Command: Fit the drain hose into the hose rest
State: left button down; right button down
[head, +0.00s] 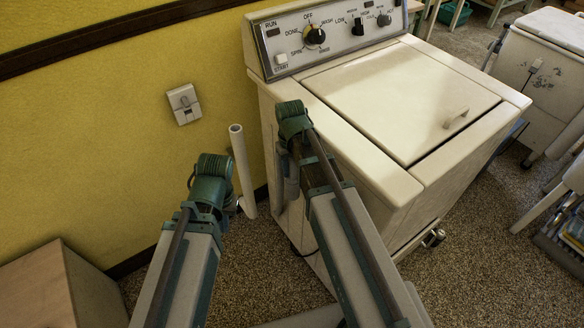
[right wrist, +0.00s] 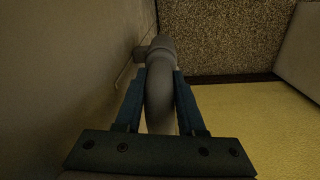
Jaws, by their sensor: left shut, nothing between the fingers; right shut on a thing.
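The grey drain hose (right wrist: 160,98) runs between the two blue fingers of my right gripper (right wrist: 160,78), which is shut on it. Its bent part lies close along the washer's side panel (right wrist: 65,75). In the head view the hose (head: 291,184) shows partly as a grey length beside the washer, below my right gripper (head: 292,150), whose fingers are mostly hidden by its wrist. A small grey piece (right wrist: 141,54) shows by the panel next to the hose's far part; I cannot tell whether it is the hose rest. My left gripper (head: 236,207) is shut and empty, low beside the white pipe.
The white upright pipe (head: 243,170) stands between the washer (head: 400,100) and the yellow wall (head: 110,120), with an open top. A wall switch (head: 184,104) is above left. A box (head: 60,290) stands at lower left. Another appliance (head: 540,80) stands at right.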

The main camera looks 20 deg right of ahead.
jog(key=shift+f, duration=0.25)
dwell(0.3)
jog(key=shift+s+f+b, duration=0.1)
jog(key=shift+s+b, duration=0.05)
jog(key=shift+b, duration=0.25)
dwell(0.6)
jog(key=c, duration=0.5)
grip_release()
jog(key=shift+f, duration=0.1)
jog(key=o, duration=0.5)
jog(key=shift+w+r, duration=0.2)
